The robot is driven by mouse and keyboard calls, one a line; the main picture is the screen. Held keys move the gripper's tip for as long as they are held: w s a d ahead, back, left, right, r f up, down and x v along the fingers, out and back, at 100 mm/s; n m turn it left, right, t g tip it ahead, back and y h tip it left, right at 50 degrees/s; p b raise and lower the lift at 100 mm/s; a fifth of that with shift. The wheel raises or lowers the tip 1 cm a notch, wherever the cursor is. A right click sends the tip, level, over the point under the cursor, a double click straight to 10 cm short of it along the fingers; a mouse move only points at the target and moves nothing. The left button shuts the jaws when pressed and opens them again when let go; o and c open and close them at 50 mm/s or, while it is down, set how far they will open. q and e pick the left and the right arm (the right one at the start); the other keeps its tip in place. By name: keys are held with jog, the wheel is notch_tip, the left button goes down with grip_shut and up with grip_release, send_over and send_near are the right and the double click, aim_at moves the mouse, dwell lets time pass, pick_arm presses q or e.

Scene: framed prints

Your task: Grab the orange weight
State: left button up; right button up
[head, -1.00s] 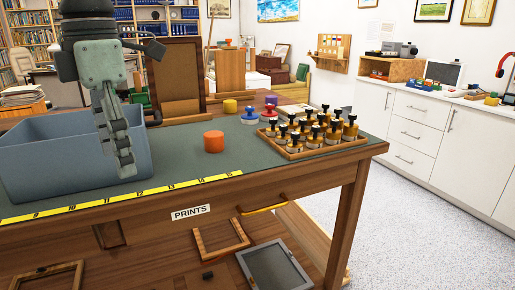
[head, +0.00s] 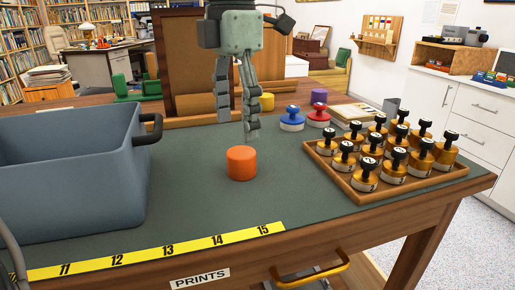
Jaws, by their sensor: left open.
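The orange weight (head: 241,163) is a short cylinder standing upright on the dark green mat of the workbench, near the middle of the head view. My left gripper (head: 238,128) points down just above and behind it in the picture. Its two fingers are apart with nothing between them. The right fingertip shows close to the top of the weight; I cannot tell whether they touch. My right gripper is not in view.
A blue-grey bin (head: 70,170) stands at the left. A wooden tray (head: 372,195) of several brass-coloured stamps is at the right. Blue (head: 292,120) and red (head: 319,115) knobbed pieces, a yellow cylinder (head: 266,102) and a purple one (head: 319,96) stand behind. A yellow ruler (head: 190,247) lines the front edge.

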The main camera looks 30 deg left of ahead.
aim_at(241, 151)
pick_arm(q)
jog(key=shift+w+f, duration=0.1)
jog(key=shift+w, duration=0.35)
notch_tip(241, 151, down, 8)
jog(key=shift+s+d+r, duration=0.1)
jog(key=shift+r, duration=0.15)
jog(key=shift+c, duration=0.4)
grip_shut()
